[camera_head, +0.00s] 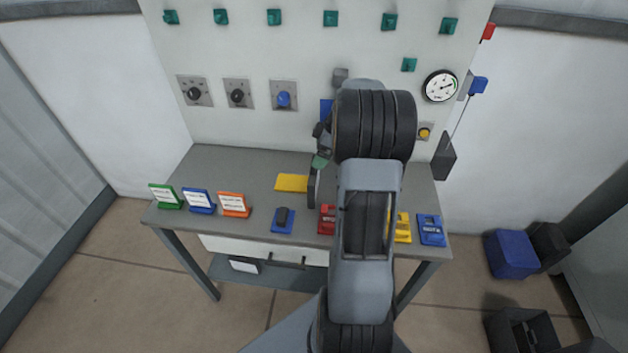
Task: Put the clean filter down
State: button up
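My gripper (316,165) is above the back middle of the grey bench (240,165), mostly hidden behind my arm. A small green patch and a dark upright part show at it. I cannot tell whether the dark part is a finger or something held. No object is clearly recognisable as the clean filter. A flat yellow pad (291,183) lies on the bench just left of my gripper. A blue base with a dark block (284,217) stands nearer the front.
Green, blue and orange sign stands (198,201) line the bench's left front. A red device (327,219), a yellow one (403,227) and a blue one (431,229) stand to the right. The back panel (290,55) carries knobs, green hooks and a gauge (440,86). The bench's back left is clear.

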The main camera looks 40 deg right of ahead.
aim_at(314, 178)
jog(key=shift+p+x, duration=0.7)
jog(key=shift+x, duration=1.9)
jog(key=shift+w, duration=0.1)
jog(key=c, duration=1.4)
jog(key=shift+o, duration=0.2)
jog(key=shift+r, duration=0.1)
